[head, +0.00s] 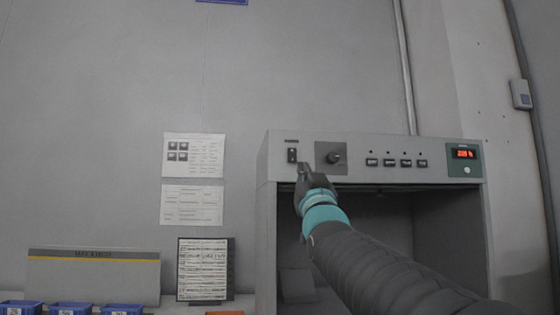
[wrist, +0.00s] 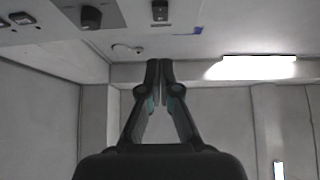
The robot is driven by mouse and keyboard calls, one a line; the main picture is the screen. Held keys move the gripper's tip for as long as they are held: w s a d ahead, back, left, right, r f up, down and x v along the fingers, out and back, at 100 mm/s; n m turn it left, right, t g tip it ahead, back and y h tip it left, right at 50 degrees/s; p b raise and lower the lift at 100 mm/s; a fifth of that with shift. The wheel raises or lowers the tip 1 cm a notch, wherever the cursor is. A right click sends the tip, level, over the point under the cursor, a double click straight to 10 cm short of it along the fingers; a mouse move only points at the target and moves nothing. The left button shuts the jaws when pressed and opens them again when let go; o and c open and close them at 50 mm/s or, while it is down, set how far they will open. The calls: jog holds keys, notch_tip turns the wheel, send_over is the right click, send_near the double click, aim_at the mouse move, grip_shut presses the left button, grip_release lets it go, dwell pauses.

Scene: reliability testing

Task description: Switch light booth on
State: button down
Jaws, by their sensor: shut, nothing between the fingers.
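The light booth (head: 445,225) is a grey cabinet with a control panel across its top and a dark open chamber below. A small dark rocker switch (head: 292,155) is at the panel's left end; it also shows at the top of the wrist view (wrist: 160,10). Its position on or off is too small to tell. My gripper (head: 303,170) is in front of the panel, just below and right of the switch. In the wrist view my fingertips (wrist: 159,64) are together and empty, with a visible gap below the switch.
A dark knob (head: 334,158) is right of the switch, followed by several push buttons (head: 389,162) and a red-lit display (head: 463,153). Papers (head: 193,156) hang on the wall. Blue bins (head: 70,308) and a document stand (head: 205,268) are left of the booth.

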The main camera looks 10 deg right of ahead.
aim_at(293, 156)
jog(key=p+x, duration=0.1)
jog(key=x, duration=0.1)
jog(key=f+x, duration=0.1)
jog(key=x, duration=0.2)
jog(key=w+p+x, duration=0.1)
jog(key=x, duration=0.2)
jog(key=shift+w+p, duration=0.15)
jog(key=shift+p, duration=0.15)
jog(key=shift+w+f, duration=0.2)
jog(key=shift+w, duration=0.6)
